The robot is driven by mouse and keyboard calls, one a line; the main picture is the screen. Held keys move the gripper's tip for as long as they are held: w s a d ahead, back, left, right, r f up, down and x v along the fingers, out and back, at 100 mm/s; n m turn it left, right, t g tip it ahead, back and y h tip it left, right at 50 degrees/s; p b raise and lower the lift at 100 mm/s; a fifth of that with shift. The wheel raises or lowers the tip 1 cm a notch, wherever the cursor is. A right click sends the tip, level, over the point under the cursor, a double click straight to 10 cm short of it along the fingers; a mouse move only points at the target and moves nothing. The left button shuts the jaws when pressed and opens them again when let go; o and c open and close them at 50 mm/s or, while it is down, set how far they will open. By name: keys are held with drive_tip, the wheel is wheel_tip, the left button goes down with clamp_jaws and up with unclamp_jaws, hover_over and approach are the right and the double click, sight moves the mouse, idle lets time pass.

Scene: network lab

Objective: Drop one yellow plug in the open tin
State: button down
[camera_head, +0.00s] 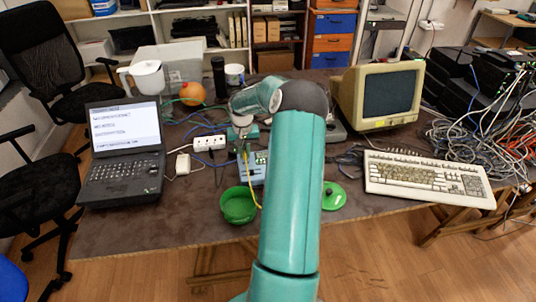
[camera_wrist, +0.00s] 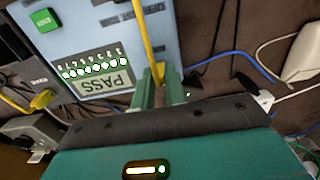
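The open tin (camera_head: 238,207) is a round green tin near the table's front edge, left of my arm. Its green lid (camera_head: 333,196) lies apart, right of my arm. A blue-grey cable tester (camera_wrist: 85,25) reads PASS; in the head view it is partly behind my arm (camera_head: 252,168). My gripper (camera_wrist: 160,88) is at the tester's edge, with its fingers close around a yellow plug (camera_wrist: 158,72) on a yellow cable (camera_wrist: 147,30). Whether this plug is still seated in the tester is hidden. Another yellow plug (camera_wrist: 42,98) is at a grey unit on the left.
A keyboard (camera_head: 428,178) and old monitor (camera_head: 382,97) are at the right. Loose cables lie around the tester. The table's front strip is mostly clear.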

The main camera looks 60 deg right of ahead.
drive_tip(key=shift+r, duration=0.3)
drive_tip(key=shift+r, duration=1.9)
